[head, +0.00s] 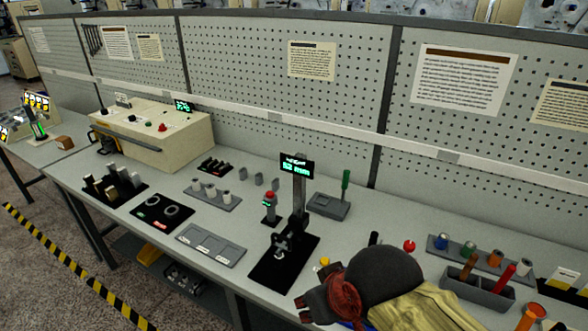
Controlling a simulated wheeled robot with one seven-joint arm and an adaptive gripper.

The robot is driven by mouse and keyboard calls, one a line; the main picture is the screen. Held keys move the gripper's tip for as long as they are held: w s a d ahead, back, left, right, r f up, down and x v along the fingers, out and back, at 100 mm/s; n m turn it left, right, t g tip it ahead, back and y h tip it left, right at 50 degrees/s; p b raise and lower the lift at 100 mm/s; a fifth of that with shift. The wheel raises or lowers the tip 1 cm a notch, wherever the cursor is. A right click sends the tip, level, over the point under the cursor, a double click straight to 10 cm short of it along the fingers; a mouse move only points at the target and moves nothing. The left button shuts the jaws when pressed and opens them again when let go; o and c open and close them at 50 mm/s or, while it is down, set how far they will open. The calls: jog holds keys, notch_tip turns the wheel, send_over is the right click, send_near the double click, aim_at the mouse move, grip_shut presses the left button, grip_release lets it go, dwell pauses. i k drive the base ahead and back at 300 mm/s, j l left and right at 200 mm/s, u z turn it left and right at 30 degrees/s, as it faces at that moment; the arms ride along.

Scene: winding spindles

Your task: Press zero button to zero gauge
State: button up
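The gauge stands on a black base plate (268,272) near the middle of the bench, with a dark upright post and a lit display (297,166) on top. The display shows green text too small to read. A small yellow knob (324,261) shows by the base plate's right edge. I cannot tell which part is the zero button. My gripper (304,307) is low in the picture, right of the base plate's front, pointing left. Its finger opening is unclear.
A grey tray (210,245) and a rack of pale cylinders (212,194) lie left of the gauge. A bin (478,291) with coloured tools is at right. A pegboard wall (285,75) closes the back.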

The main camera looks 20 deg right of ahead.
aim_at(325, 261)
jog(key=j+z, duration=0.1)
jog(key=z, duration=0.35)
jog(key=k+z, duration=0.15)
jog(key=z, duration=0.7)
jog(key=k+z, duration=0.15)
jog(key=z, duration=0.25)
jog(key=k+l, duration=0.15)
jog(key=k, duration=0.3)
jog(key=k+l, duration=0.1)
jog(key=k, duration=0.35)
